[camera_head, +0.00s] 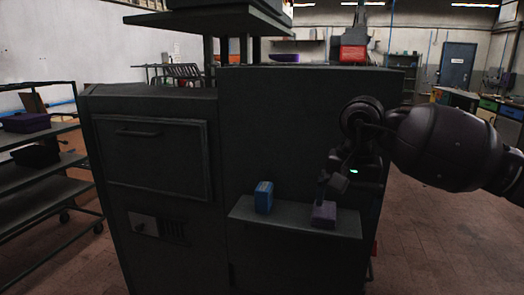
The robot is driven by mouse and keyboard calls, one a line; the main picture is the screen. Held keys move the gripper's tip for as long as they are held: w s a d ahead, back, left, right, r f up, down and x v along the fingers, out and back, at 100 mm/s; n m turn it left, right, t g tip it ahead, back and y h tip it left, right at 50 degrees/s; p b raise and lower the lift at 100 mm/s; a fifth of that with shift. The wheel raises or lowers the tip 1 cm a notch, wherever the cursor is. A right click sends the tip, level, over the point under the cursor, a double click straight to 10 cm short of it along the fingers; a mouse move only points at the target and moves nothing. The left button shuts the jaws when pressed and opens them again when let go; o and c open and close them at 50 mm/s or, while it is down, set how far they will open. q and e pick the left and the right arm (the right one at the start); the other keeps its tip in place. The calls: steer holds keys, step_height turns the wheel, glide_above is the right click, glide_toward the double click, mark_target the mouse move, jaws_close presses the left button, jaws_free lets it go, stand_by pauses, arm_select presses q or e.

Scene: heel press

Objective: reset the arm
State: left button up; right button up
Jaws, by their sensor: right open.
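My right arm comes in from the right edge of the head view. My right gripper (334,182) is open, just above a small purple block (324,214) on a narrow shelf (290,222). I cannot tell whether its fingers touch the block. The shelf sticks out from the front of a large dark machine (290,130). A blue box (264,197) stands upright on the same shelf, left of the gripper and apart from it. My left gripper is not in view.
A metal rack (40,193) with dark bins stands at the left. The machine fills the middle, with a handled panel (150,160) on its left part. Open floor (440,235) lies at the right. A blue door (456,66) and benches are far behind.

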steer(key=s+a+r+m+g+y, duration=0.1)
steer(key=a+r+m+y, duration=0.55)
steer(key=a+y, duration=0.2)
steer(key=s+a+r+m+y, duration=0.2)
steer(key=a+r+m+y, duration=0.3)
steer(key=a+m+y, duration=0.3)
steer(key=w+d+f+m+t+y, duration=0.1)
steer(key=w+d+f+m+t, duration=0.2)
steer(key=m+t, duration=0.65)
steer(key=w+d+f+m+t+y, duration=0.1)
steer(key=w+d+f+m+t, duration=0.3)
steer(key=m, duration=1.1)
steer(key=s+d+f+m+t+h, duration=0.1)
steer(key=d+f+m+t+h, duration=0.1)
steer(key=d+f+m+h, duration=0.4)
steer(key=s+d+f+m+t+h, duration=0.1)
steer(key=s+f+m+h, duration=0.15)
steer(key=f+m, duration=0.55)
steer(key=s+d+f+m+t+h, duration=0.1)
steer(key=d+f+m+t+h, duration=0.1)
steer(key=d+f+m+h, duration=0.5)
steer(key=s+d+f+m+g+h, duration=0.1)
steer(key=s+d+f+m+g, duration=0.2)
steer(key=s+f, duration=0.9)
steer(key=s+d+f+m+g+h, duration=0.2)
steer(key=s+d+f+m+g, duration=0.1)
steer(key=s+f, duration=1)
steer(key=shift+s+d+f+m+g, duration=0.25)
steer(key=shift+s+m+g, duration=0.1)
steer(key=shift+s, duration=0.15)
